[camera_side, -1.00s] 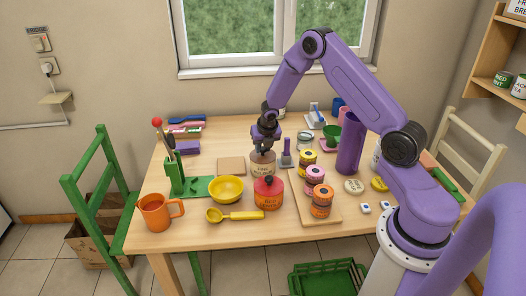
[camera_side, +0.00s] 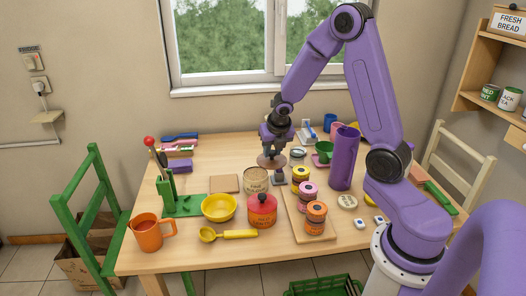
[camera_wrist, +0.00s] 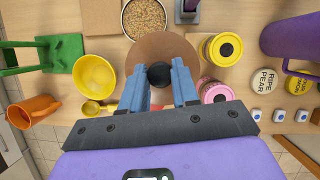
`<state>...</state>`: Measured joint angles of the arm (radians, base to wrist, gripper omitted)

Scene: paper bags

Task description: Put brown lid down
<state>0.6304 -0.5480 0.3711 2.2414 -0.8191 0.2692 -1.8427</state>
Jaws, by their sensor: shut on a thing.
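My gripper (camera_side: 273,151) is shut on the black knob (camera_wrist: 159,75) of the brown lid (camera_side: 271,161). The lid is a flat round disc held level in the air above the table, a little right of and above the jar. In the wrist view the brown lid (camera_wrist: 150,50) fills the space between and beyond my fingers. The jar (camera_side: 255,181), with a printed label, stands upright and open on the table. In the wrist view the open jar (camera_wrist: 144,17) shows small tan and green grains inside. The lid hides part of the table and red pot below it.
A purple cylinder (camera_side: 343,160) stands at right. A flat square brown board (camera_side: 224,183) lies left of the jar.

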